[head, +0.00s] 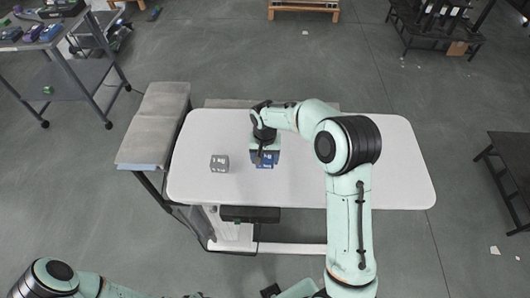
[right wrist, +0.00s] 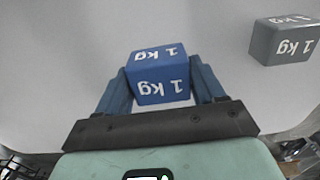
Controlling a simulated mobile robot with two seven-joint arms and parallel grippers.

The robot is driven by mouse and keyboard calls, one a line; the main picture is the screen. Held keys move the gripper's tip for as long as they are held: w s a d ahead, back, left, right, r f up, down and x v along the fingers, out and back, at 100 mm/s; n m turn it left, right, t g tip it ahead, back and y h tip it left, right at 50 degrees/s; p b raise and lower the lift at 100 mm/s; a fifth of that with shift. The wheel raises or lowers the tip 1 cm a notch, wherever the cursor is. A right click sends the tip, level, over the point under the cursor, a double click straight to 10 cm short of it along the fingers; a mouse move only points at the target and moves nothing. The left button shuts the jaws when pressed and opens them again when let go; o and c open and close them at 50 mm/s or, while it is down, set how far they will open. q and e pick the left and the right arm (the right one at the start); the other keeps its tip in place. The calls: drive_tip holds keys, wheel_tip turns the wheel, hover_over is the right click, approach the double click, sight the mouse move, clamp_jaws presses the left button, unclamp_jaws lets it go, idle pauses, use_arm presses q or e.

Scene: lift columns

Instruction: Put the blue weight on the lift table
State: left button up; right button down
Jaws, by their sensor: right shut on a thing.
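The blue weight (head: 265,163), a cube marked 1 kg, is at the white table's middle left in the head view. My right gripper (head: 266,154) reaches it from above and is shut on it. In the right wrist view the blue weight (right wrist: 160,77) sits between both blue fingers of the gripper (right wrist: 160,88). I cannot tell whether its underside touches the tabletop. The white lift table (head: 345,170) has a rounded top on a lift column. Part of my left arm shows at the lower left; its gripper is out of view.
A grey 1 kg weight (head: 219,163) stands on the tabletop left of the blue one; it also shows in the right wrist view (right wrist: 284,40). A grey bench (head: 155,125) adjoins the table's left end. The tabletop's right part is bare beside my arm.

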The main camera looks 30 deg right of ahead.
sight(265, 163)
drive_tip(key=shift+w+f, duration=0.1)
drive_tip(key=shift+f, duration=1.6)
drive_tip(key=shift+f, duration=0.2)
drive_tip(key=shift+c, duration=0.6)
unclamp_jaws()
drive_tip(key=shift+r, duration=0.1)
wheel_tip(265, 163, up, 12)
drive_tip(key=shift+r+p, duration=0.1)
drive_tip(key=shift+p, duration=0.2)
